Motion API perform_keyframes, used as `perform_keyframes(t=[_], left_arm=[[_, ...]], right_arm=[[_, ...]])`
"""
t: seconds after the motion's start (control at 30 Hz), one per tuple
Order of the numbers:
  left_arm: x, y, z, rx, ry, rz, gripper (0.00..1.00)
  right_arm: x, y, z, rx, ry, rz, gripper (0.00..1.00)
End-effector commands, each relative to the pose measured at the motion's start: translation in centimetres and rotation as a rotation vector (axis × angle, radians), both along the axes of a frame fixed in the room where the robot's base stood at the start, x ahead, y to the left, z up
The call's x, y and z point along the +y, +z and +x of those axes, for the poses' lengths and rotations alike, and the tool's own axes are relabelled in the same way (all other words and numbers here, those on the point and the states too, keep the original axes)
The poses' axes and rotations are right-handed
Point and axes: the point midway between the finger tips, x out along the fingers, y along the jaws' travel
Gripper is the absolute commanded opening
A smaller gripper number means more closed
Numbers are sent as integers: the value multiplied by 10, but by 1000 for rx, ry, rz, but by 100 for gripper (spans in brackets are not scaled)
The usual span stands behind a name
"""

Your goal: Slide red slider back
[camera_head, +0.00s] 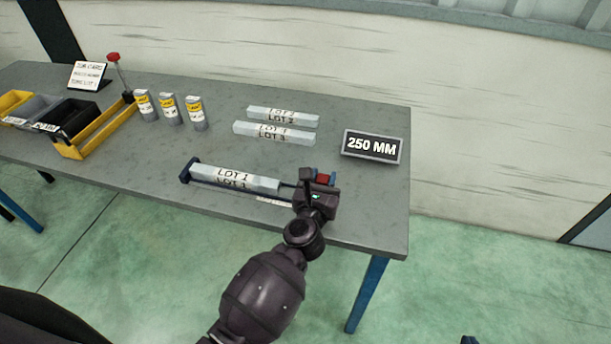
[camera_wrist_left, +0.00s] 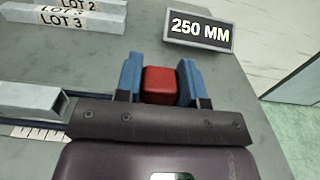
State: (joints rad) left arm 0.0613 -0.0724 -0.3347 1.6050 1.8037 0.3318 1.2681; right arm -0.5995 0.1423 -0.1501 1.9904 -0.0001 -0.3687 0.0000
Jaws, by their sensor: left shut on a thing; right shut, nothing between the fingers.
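The red slider (camera_head: 324,178) is at the right end of a dark blue measuring fixture (camera_head: 187,173) on the grey workbench. The left wrist view shows it as a red block (camera_wrist_left: 160,86) between two blue fingers. My left gripper (camera_head: 319,185) is shut on it and hides the lower part of the slider and the fixture's right end. A grey bar marked LOT 1 (camera_head: 233,178) lies along the fixture, left of the gripper. Its hollow end (camera_wrist_left: 40,100) shows in the left wrist view, apart from the slider. My right gripper is not in view.
A 250 MM sign (camera_head: 372,146) stands behind and right of the gripper. Two more bars (camera_head: 273,133) lie at the back. Several cans (camera_head: 168,109) and bins (camera_head: 98,135) stand at the left. The bench's front right edge (camera_head: 390,250) is near.

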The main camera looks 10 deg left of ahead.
Motion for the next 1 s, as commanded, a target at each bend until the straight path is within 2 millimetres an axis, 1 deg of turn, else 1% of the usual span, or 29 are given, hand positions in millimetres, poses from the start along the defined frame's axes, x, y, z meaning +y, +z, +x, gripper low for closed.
perform_keyframes(t=[0.1,0.33,0.37,0.5,0.53,0.83,1.0], left_arm=[[-5,-1,-1,2,-2,0,0],[-6,-1,-1,2,-5,-1,0],[-6,-1,-1,2,-5,-1,38],[-6,-1,-1,2,-4,-1,59],[-6,0,-1,2,-4,-1,62],[-4,0,-2,1,-2,0,62],[-4,-1,-14,2,-1,0,62]], right_arm=[[-1,-5,-5,12,-2,0,0],[-1,-5,-7,16,-4,0,0],[-1,-5,-7,15,-4,0,0],[0,-3,-4,9,-3,1,0],[0,-3,-3,8,-3,1,0],[1,3,4,-10,2,1,0],[1,4,5,-11,2,0,0]])
